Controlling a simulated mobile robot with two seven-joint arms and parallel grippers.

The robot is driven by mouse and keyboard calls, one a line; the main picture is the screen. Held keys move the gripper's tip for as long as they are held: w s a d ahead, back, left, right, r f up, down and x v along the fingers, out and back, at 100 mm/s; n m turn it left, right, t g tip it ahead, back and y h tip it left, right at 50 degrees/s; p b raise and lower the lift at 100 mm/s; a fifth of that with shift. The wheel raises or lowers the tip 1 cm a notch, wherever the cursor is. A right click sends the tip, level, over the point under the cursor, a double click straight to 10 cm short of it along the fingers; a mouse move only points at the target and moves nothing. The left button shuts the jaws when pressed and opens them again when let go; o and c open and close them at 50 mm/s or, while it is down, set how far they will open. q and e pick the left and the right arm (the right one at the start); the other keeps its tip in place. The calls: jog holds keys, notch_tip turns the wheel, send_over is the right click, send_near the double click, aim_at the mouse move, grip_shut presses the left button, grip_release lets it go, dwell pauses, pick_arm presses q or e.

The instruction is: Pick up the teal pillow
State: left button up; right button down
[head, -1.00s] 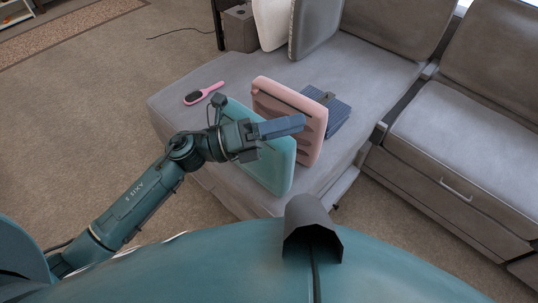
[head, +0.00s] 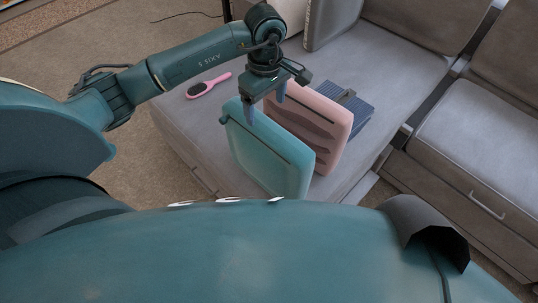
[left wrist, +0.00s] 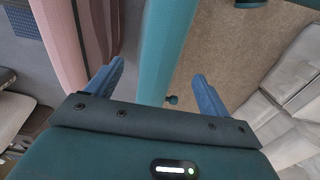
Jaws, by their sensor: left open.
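The teal pillow (head: 268,160) stands on edge on the grey sofa seat, leaning close to a pink pillow (head: 328,122). My left gripper (head: 265,102) points down at the teal pillow's top edge, jaws open. One finger shows on the near side of that edge, the other on the far side, by the pink pillow. In the left wrist view the teal pillow (left wrist: 164,50) runs between the two open fingers (left wrist: 157,74), with the pink pillow (left wrist: 62,38) beside the left finger. I cannot tell if either finger touches it. My right gripper is not in view.
A pink hairbrush (head: 208,86) lies on the sofa seat (head: 178,120) to the left. A dark blue ribbed item (head: 358,118) lies behind the pink pillow. A grey cushion (head: 332,22) stands further back. Carpet (head: 130,165) lies open at the left.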

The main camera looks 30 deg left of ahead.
pick_arm(q)
notch_tip(320, 180, down, 9)
jog(key=shift+s+f, duration=0.1)
jog(key=shift+s, duration=0.05)
dwell(0.4)
jog(key=shift+c, duration=0.2)
grip_shut()
dwell(0.6)
